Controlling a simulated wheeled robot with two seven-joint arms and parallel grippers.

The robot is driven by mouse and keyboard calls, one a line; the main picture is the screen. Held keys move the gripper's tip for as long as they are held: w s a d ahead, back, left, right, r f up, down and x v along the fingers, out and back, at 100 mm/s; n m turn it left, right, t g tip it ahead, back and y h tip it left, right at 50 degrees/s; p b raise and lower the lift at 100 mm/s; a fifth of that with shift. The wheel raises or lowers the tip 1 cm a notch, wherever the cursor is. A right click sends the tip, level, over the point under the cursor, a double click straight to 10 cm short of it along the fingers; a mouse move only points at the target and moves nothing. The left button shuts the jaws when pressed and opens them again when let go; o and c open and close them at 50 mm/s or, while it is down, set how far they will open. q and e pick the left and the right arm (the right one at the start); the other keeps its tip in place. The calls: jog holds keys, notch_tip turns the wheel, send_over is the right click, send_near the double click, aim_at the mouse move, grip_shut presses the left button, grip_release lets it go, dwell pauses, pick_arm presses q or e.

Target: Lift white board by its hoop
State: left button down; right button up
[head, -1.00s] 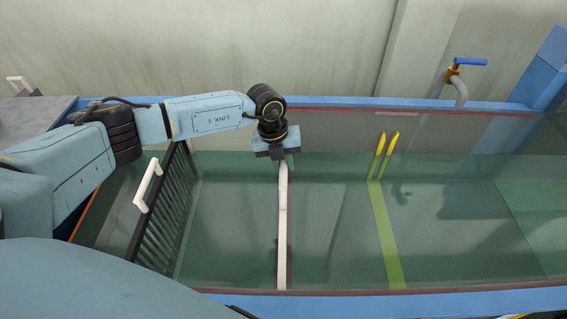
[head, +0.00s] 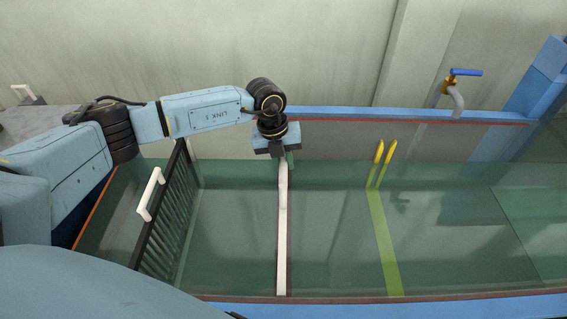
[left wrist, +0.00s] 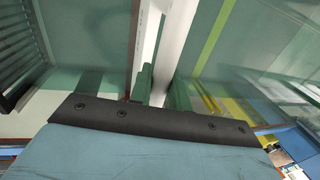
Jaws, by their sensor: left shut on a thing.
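The white board (head: 282,255) stands on edge across the flume and shows as a narrow white strip in the head view. In the left wrist view the board (left wrist: 174,40) runs away from my fingers. My left gripper (head: 280,158) is at the board's far end, pointing down, with its green fingers (left wrist: 160,86) shut at the board's hoop. The grip hides most of the hoop, so its exact seat between the fingers cannot be seen. My right gripper is in neither view.
A dark barred screen with a white handle (head: 150,194) stands left of the board. A yellow-green board with two yellow prongs (head: 383,235) stands to the right. A blue-handled valve (head: 452,82) is at the back right. Blue rims (head: 400,305) edge the flume.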

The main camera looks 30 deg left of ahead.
pick_arm(q)
jog(key=shift+r, duration=1.85)
jog(key=shift+w+r, duration=0.1)
jog(key=shift+r, duration=0.05)
notch_tip(320, 180, up, 11)
dwell(0.9)
dwell(0.4)
notch_tip(320, 180, up, 11)
dwell(1.8)
